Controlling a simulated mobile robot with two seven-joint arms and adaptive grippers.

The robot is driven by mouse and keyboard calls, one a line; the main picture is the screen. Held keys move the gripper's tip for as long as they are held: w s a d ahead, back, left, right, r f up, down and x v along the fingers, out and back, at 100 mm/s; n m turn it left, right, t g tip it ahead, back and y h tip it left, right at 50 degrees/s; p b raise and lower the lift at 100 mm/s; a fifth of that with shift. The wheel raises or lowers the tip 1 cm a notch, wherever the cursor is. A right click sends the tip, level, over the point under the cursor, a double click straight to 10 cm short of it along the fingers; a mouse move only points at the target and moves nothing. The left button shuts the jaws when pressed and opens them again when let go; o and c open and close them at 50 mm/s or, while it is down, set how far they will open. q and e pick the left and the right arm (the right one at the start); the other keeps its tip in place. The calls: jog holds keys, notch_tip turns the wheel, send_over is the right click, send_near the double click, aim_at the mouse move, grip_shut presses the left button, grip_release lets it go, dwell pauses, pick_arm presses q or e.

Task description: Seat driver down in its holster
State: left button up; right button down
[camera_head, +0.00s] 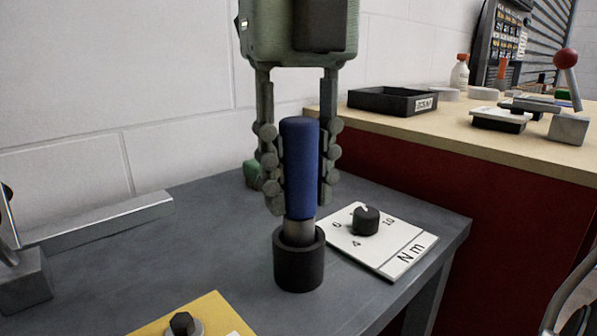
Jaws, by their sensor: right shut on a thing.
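The driver (299,170) has a blue handle and a grey metal collar below it. It stands about upright, with its lower end inside the mouth of the black cylindrical holster (299,263) on the grey table. The grey collar shows above the holster rim; what is inside the holster is hidden. My right gripper (298,185) comes down from above with its fingers on both sides of the blue handle, shut on it. My left gripper is not in view.
A white Nm dial plate (400,251) with a black knob (366,219) lies right of the holster. A yellow plate (222,316) with a bolt is at the front. A metal bar (110,220) lies left. A wooden-topped bench (440,121) with a black tray (391,101) stands right.

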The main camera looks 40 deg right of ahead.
aim_at(298, 118)
jog(key=shift+f+b, duration=0.9)
jog(key=shift+f, duration=0.3)
jog(key=c, duration=1.1)
grip_release()
jog(key=shift+r, duration=0.1)
notch_tip(298, 118, up, 12)
jog(key=shift+f, duration=0.1)
